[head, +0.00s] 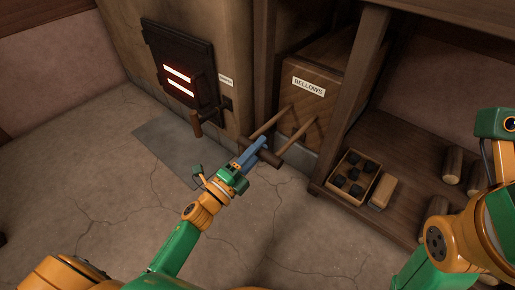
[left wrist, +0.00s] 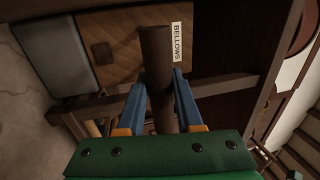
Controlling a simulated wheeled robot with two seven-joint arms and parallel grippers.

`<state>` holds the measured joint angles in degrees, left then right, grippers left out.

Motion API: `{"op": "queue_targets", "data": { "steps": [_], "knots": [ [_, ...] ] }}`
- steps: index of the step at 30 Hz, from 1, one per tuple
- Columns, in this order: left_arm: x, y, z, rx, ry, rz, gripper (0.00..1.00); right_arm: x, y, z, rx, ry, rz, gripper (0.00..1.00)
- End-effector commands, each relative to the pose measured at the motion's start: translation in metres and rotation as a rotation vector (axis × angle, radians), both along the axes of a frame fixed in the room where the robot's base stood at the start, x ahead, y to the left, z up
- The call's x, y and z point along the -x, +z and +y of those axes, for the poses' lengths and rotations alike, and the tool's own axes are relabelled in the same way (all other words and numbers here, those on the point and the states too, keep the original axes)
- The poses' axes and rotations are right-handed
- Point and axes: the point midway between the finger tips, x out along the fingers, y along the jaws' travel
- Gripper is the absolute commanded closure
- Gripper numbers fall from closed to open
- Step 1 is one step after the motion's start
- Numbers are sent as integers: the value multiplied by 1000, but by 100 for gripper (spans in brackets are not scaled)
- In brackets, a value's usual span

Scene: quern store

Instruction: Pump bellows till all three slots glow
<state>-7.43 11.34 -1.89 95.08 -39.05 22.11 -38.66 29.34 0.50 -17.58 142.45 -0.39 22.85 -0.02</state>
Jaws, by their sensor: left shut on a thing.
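The wooden bellows box (head: 335,72) with its label stands beside the furnace. Two wooden rods run out of it to a dark crossbar handle (head: 271,158). My left gripper (head: 259,147) is shut on this handle, and the left wrist view shows the round bar (left wrist: 158,55) between the blue fingers (left wrist: 159,88). The dark furnace door (head: 160,38) has two slots glowing bright, an upper slot (head: 178,73) and a lower slot (head: 180,88). I cannot make out a third glowing slot. My right arm is at the right edge; its gripper is out of view.
A lever with a wooden grip (head: 196,124) hangs below the furnace door. A grey plate (head: 165,140) lies on the cracked floor. A crate of dark lumps (head: 369,190) and several logs (head: 452,165) sit on the low shelf at right.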

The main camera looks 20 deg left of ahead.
Motion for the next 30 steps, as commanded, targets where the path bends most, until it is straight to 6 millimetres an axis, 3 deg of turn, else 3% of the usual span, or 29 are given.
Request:
{"op": "queue_targets", "data": {
  "steps": [1, 4, 13, 24, 30],
  "knots": [
    [0, 0, 0, 0, -1, 1, 63, 0, 0, 0, 0, 0, 0, 36],
    [0, 0, 0, -1, -1, 1, 36, 0, 0, 0, 1, -1, 0, 36],
    [2, 0, 0, 0, 0, 2, 36, 1, 1, 0, 0, -1, -2, 36],
    [61, -12, 22, 1, -1, 5, 36, -5, 14, -2, -1, 1, 16, 36],
    [66, -14, 23, 0, -1, 0, 36, -9, 11, -1, 5, -5, 29, 36]
  ]
}}
